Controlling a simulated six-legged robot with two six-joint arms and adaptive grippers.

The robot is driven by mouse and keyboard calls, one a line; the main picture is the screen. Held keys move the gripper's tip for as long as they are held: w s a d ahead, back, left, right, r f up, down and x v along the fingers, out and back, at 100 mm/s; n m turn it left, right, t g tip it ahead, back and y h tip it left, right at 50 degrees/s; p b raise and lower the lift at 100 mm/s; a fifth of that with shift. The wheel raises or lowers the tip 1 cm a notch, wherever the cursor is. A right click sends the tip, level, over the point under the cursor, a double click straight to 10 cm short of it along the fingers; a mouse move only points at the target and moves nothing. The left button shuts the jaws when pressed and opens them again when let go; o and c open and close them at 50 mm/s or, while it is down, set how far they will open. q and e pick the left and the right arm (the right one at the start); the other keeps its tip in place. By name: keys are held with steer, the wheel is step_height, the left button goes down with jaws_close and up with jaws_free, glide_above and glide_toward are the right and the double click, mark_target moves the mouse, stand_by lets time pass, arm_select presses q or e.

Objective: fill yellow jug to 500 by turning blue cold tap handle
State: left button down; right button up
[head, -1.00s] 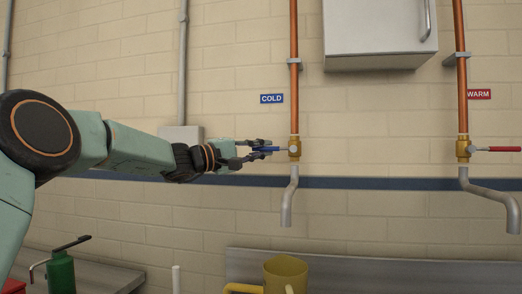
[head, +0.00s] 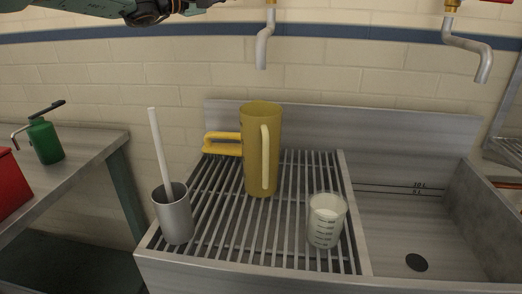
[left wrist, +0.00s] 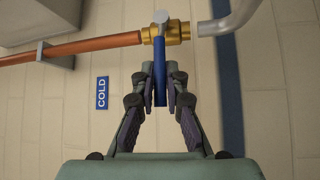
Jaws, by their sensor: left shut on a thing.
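The yellow jug (head: 262,120) stands upright on the slatted rack, below the grey cold spout (head: 262,52). Its pale handle faces me, and its inside is hidden. No water shows at the spout mouth. In the left wrist view my left gripper (left wrist: 160,92) is shut on the blue cold tap handle (left wrist: 159,72), which joins the brass valve (left wrist: 166,33) on the copper pipe. The handle stands at right angles to that pipe. In the head view only part of my left arm shows at the top edge. My right gripper is out of view.
A measuring beaker with white contents (head: 326,222), a grey cup (head: 173,215) with a white stick and a yellow-handled brush (head: 222,144) share the rack (head: 225,258). The warm spout (head: 470,48) hangs over the sink basin. A green pump bottle (head: 45,141) stands left.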

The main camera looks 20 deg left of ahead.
arm_select(q)
steer(key=shift+d+r+m+g+y+p, duration=0.15)
steer(key=shift+r+m+g+y+p, duration=0.4)
steer(key=shift+p, duration=1.35)
steer(key=shift+d+r+m+g+y+p, duration=0.15)
steer(key=shift+r+m+g+p, duration=0.65)
steer(key=shift+p, duration=1.05)
steer(key=shift+w+r, duration=0.1)
steer(key=shift+r, duration=0.1)
steer(key=shift+f, duration=0.1)
